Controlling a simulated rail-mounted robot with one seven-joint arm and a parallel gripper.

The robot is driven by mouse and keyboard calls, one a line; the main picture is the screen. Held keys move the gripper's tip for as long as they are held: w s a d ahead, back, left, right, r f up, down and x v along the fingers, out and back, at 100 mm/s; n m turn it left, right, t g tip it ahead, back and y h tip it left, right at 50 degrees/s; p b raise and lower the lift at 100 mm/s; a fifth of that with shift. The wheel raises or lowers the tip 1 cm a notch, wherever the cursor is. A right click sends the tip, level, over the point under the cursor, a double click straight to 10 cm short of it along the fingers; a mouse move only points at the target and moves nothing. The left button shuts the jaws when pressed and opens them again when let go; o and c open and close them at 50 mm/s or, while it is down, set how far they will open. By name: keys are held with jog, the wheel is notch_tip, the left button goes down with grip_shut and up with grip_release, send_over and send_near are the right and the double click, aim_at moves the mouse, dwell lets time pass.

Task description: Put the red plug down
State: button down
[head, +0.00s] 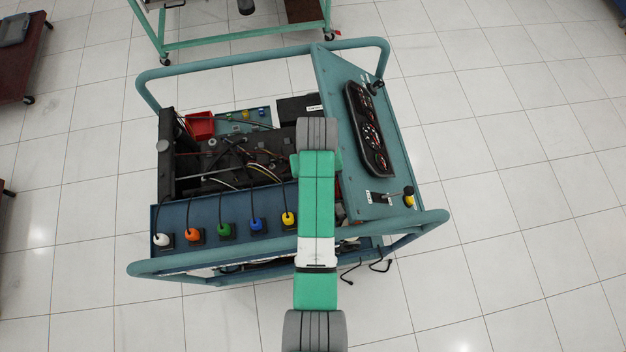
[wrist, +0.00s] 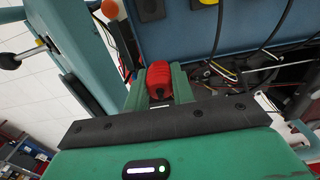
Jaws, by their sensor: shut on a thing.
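The red plug (wrist: 159,76), with a ribbed body, sits between the two green fingers of my gripper (wrist: 158,88) in the wrist view. My gripper is shut on it. The plug is in front of the trainer's blue side panel and dark engine parts; I cannot tell whether it touches anything below. In the head view my arm hides the gripper and the red plug.
The trainer's blue ledge (head: 180,217) carries white, orange, green, blue and yellow plugs (head: 289,219) with black cables. A red bin (head: 200,125) lies behind. The gauge panel (head: 369,130) stands right.

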jog(key=shift+w+a+r, duration=0.1)
jog(key=shift+w+r, duration=0.1)
jog(key=shift+w, duration=0.2)
jog(key=f, duration=0.5)
jog(key=shift+s+f, duration=0.2)
jog(key=shift+f, duration=0.1)
jog(key=shift+f+b, duration=0.45)
jog(key=shift+f, duration=1.7)
jog(key=shift+f, duration=0.15)
jog(key=c, duration=1.5)
grip_release()
notch_tip(320, 180, up, 12)
jog(key=shift+r+p, duration=0.15)
jog(key=shift+p, duration=0.45)
